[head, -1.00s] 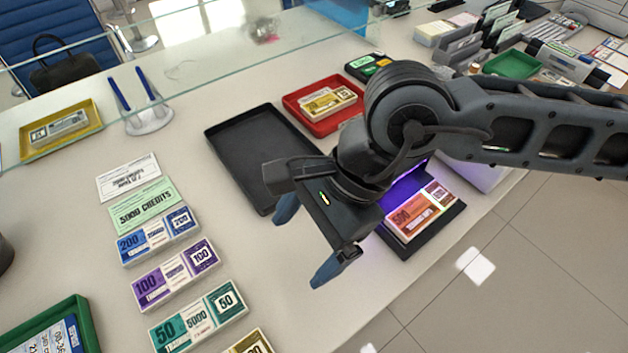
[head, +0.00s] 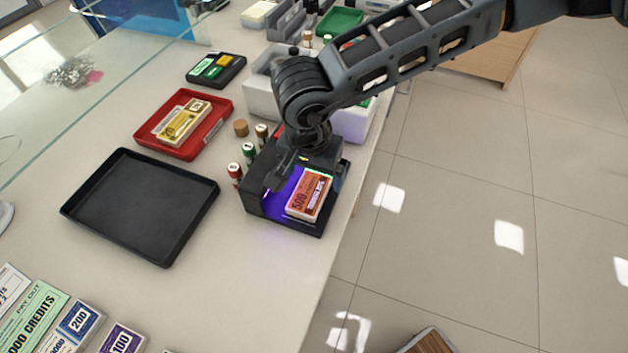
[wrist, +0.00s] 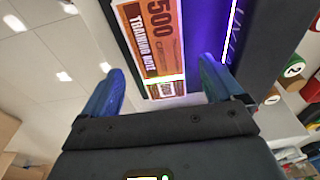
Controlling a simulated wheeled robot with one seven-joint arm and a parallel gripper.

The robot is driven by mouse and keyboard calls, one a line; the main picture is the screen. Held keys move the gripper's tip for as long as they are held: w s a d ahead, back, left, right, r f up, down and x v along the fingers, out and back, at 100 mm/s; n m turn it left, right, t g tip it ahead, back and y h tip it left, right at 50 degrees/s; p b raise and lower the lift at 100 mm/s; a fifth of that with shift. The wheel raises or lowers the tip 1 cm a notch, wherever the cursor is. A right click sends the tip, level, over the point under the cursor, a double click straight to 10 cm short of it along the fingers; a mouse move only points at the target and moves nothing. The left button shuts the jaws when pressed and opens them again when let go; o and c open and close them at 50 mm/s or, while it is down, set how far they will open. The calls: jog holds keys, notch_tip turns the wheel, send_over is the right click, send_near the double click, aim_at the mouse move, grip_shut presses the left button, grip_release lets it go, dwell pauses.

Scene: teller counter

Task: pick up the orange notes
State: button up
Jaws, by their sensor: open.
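The orange notes (head: 309,196), a banded stack marked 500, lie in the dark tray of a black device (head: 262,209) lit by purple light. My gripper (head: 309,171) is over the far side of that device, close to the notes; its fingertips are hard to make out in the head view. In the wrist view the orange notes (wrist: 156,45) show ahead between the two blue fingers of my gripper (wrist: 158,85). The fingers are spread apart with nothing gripped between them.
Several capped coin tubes (head: 249,152) stand left of the device. An empty black tray (head: 140,256) and a red tray (head: 217,107) with yellow notes (head: 184,122) are further left. The counter's right edge is close by, with floor beyond.

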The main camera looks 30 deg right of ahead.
aim_at(314, 186)
jog(key=shift+d+f, duration=0.15)
jog(key=shift+f, duration=1.2)
jog(key=shift+c, duration=0.2)
jog(key=c, duration=1.2)
jog(key=shift+w+r, duration=0.1)
jog(key=shift+c, duration=0.2)
